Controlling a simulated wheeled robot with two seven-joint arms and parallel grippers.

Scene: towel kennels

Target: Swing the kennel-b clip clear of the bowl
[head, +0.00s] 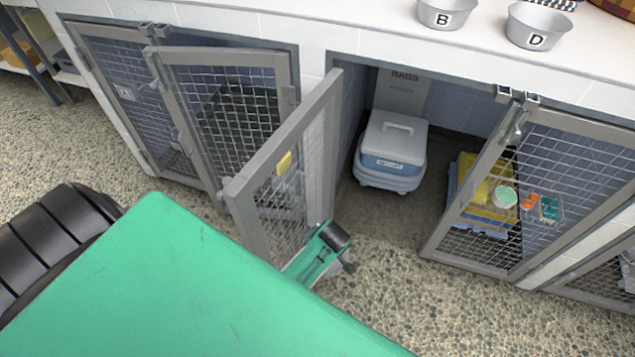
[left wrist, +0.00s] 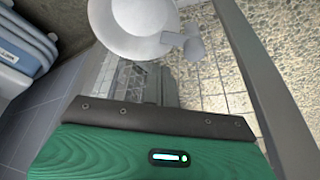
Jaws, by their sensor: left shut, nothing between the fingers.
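In the left wrist view a pale round bowl (left wrist: 138,22) fills the top middle. A small grey knobbed piece, seemingly the clip (left wrist: 185,45), sits against its right lower side; I cannot tell whether they touch. The open mesh door (head: 285,135) in the head view stands swung out at the middle kennel. The bowl on it is not clear there. My left gripper (head: 333,238) is low at the door's right side, shut and empty. Its fingers are hard to make out. My right gripper is not in view.
A blue and grey lidded bin (head: 392,150) stands inside the open kennel. Metal bowls marked B (head: 446,14) and D (head: 538,27) stand on the white counter. Pebbled floor (head: 400,310) is clear in front.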

